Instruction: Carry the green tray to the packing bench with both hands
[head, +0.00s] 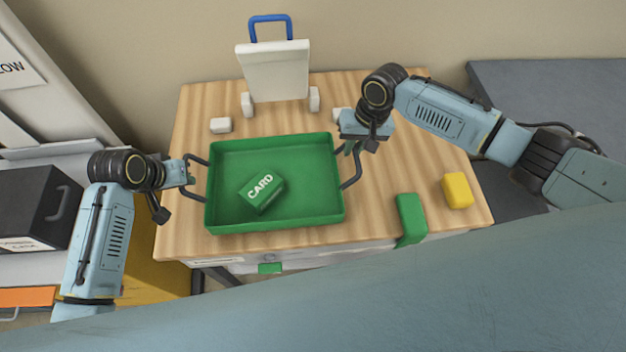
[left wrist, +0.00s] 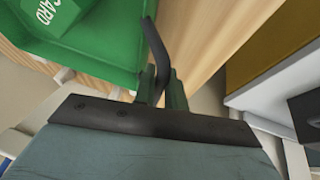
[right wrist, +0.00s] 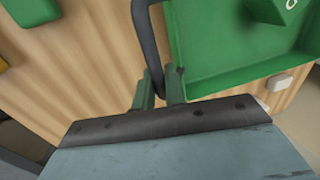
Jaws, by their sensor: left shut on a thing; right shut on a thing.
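The green tray (head: 224,215) is over the wooden bench (head: 400,165), and I cannot tell if it touches the top. A green box marked CARD (head: 262,192) lies inside it. My left gripper (head: 190,174) is shut on the tray's dark left handle, which also shows in the left wrist view (left wrist: 154,45). My right gripper (head: 352,148) is shut on the dark right handle, seen between the fingers in the right wrist view (right wrist: 148,45). The tray looks roughly level.
A green block (head: 410,217) and a yellow block (head: 457,190) lie on the bench's right side. A white stand with a blue handle (head: 275,70) is at the back. A small white block (head: 221,125) lies behind the tray. A dark case (head: 35,205) stands at left.

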